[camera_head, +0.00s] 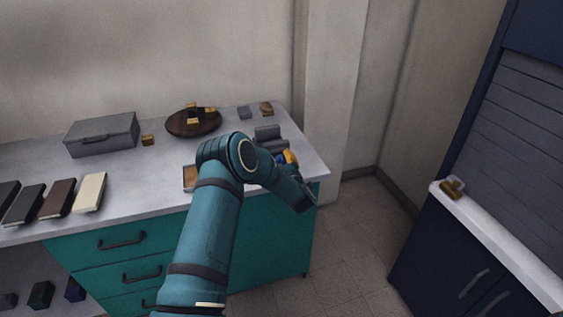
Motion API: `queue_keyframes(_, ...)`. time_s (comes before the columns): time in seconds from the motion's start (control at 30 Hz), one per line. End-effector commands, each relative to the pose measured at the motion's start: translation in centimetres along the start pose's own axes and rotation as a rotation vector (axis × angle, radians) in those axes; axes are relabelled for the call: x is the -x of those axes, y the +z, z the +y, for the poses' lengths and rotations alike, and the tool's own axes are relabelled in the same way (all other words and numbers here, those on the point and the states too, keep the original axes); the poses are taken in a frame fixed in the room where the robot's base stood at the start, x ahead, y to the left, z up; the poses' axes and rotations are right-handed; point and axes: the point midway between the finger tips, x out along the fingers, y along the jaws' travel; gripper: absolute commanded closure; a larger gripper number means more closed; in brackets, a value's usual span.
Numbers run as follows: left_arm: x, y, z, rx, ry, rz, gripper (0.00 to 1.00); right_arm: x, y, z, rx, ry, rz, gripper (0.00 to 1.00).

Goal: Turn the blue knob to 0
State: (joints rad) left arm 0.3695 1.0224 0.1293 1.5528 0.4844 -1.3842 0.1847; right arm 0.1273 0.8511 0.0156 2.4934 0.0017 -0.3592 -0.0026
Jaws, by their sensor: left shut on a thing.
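A grey device (268,133) stands near the right end of the counter, behind my left arm. Small blue and yellow parts show at its front, partly covered by my wrist. The blue knob is not clearly seen, and its setting cannot be read. My left gripper (289,158) is at the front of this device, mostly hidden by my own teal forearm and wrist. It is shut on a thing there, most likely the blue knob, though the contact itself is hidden. My right gripper is not in view.
A dark round tray (178,127) with small wooden blocks and a grey box (103,135) stand at the back of the counter (140,187). Several books (90,192) lie at the left. A navy cabinet (430,240) stands at the right, across open floor.

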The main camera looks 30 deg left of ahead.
Motion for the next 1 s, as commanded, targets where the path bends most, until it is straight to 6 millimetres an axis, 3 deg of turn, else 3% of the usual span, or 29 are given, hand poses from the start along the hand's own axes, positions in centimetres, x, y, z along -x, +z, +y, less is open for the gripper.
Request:
queue_keyframes(0.47,0.0,0.0,0.0,0.017,0.000,0.000,0.89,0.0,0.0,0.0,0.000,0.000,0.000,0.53)
queue_keyframes(0.5,0.0,0.0,0.0,0.017,0.000,0.001,0.43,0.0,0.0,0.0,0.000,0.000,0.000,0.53)
queue_keyframes(0.57,0.0,0.0,0.0,0.017,0.000,0.001,0.22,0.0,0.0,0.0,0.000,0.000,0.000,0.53)
queue_keyframes(0.6,0.0,0.0,0.0,0.016,0.000,0.000,0.18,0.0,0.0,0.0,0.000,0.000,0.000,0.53)
queue_keyframes(1.0,1.0,0.2,-0.1,0.014,-0.003,-0.005,0.18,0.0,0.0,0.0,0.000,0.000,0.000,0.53)
